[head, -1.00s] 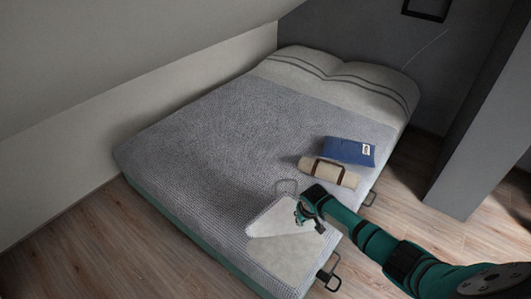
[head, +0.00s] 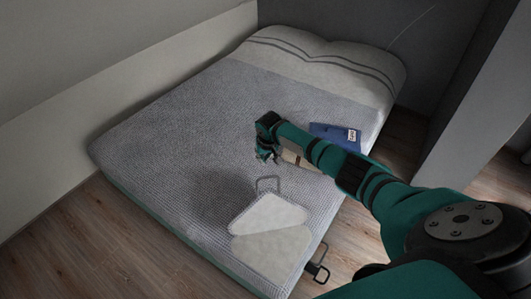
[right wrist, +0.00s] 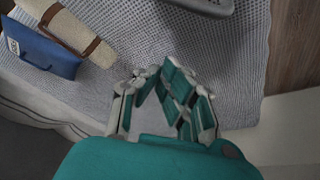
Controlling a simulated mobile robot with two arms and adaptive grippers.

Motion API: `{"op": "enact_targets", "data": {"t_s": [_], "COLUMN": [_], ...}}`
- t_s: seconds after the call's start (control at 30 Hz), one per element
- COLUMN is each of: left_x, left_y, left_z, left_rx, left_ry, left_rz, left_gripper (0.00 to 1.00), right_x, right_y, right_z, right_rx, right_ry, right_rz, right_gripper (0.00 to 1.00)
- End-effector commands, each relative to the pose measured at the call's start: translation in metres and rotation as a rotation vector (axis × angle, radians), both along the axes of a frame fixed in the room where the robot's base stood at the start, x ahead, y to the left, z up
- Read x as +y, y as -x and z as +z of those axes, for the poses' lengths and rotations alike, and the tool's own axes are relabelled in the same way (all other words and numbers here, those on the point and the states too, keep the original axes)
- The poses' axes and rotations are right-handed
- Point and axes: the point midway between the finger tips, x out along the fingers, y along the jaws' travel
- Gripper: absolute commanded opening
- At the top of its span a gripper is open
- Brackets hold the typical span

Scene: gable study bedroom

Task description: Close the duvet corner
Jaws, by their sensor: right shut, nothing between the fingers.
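The duvet corner (head: 264,214) lies folded back near the front right end of the bed, as a pale flap. A bare off-white patch (head: 272,250) shows beside it. A grey loop handle (head: 267,181) stands at the flap's far tip. My right gripper (head: 265,155) is above the grey duvet (head: 170,140), beyond the loop and apart from the flap. It is shut and empty; its fingers also show in the right wrist view (right wrist: 155,82). My left gripper is out of view.
A cream roll with a brown strap (right wrist: 62,24) and a blue bundle (head: 335,136) lie on the bed; my right arm partly hides the roll. A dark handle (head: 319,270) sticks out at the bed's right edge. Wood floor (head: 60,240) is clear in front.

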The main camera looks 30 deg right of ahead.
Motion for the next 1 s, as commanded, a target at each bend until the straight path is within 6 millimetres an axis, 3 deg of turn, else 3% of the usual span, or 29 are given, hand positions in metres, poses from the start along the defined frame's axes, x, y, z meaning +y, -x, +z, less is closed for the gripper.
{"op": "enact_targets", "data": {"t_s": [0.13,0.2,0.5,1.0], "left_x": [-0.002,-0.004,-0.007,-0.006], "left_y": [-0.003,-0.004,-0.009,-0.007], "left_z": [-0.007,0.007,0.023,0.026], "left_rx": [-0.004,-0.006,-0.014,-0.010], "left_ry": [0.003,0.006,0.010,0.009], "left_rz": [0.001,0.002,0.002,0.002], "left_gripper": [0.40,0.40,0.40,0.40], "right_x": [-0.001,0.001,0.012,0.014], "right_y": [-0.005,0.005,0.031,0.035], "right_z": [-0.019,-0.012,-0.013,-0.014], "right_rx": [0.001,0.001,0.002,-0.002], "right_ry": [0.000,0.002,0.001,0.002], "right_rz": [0.000,0.003,0.002,0.000], "right_gripper": [0.00,0.00,0.00,0.00]}}
